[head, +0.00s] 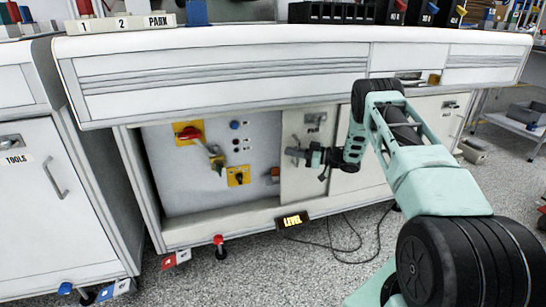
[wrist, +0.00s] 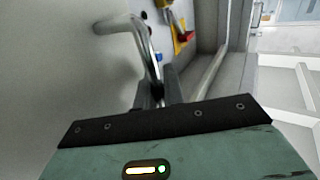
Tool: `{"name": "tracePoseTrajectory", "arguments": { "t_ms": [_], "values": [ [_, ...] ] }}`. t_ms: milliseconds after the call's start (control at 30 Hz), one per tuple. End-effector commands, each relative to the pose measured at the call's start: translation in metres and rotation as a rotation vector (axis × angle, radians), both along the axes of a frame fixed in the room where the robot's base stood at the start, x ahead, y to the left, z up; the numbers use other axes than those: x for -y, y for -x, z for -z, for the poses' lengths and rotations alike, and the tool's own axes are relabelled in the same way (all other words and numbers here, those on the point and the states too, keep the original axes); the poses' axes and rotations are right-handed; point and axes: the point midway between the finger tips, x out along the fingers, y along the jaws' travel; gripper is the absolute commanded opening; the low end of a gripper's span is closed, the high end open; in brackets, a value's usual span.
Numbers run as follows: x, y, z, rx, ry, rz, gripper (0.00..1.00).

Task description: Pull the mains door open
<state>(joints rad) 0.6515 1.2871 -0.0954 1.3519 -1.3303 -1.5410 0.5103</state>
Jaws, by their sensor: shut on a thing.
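The mains door, a pale panel (head: 302,190), stands part open under the bench in the head view, with the bay left of it exposed. In the wrist view its face (wrist: 50,80) fills the left side. A bent silver bar handle (wrist: 139,30) stands out from the door. My gripper (head: 306,156) is at the handle and shut on it; the fingers (wrist: 163,92) close round its near end in the wrist view. The gripper body hides their lower part. The exact contact is small in the head view.
The bay's back panel (head: 180,170) carries a red rotary switch (head: 189,132) on yellow and a smaller yellow switch (head: 238,176). A lit "LIVE" sign (head: 292,221) sits on the bottom edge. Cables (head: 345,245) lie on the floor. The bench (head: 290,50) overhangs above.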

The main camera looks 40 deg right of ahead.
Motion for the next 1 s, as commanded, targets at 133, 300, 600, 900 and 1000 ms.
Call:
{"name": "tracePoseTrajectory", "arguments": {
  "t_ms": [133,300,600,900,1000],
  "values": [
    [0.02,0.007,0.002,-0.003,0.0,0.0,0.0],
    [0.029,0.011,0.002,-0.003,0.0,-0.001,0.0],
    [0.031,0.011,0.001,-0.003,-0.002,-0.001,0.0],
    [0.031,0.011,0.001,-0.002,-0.001,0.0,0.19],
    [0.031,0.01,0.001,-0.001,-0.001,0.0,0.19]
  ]
}}
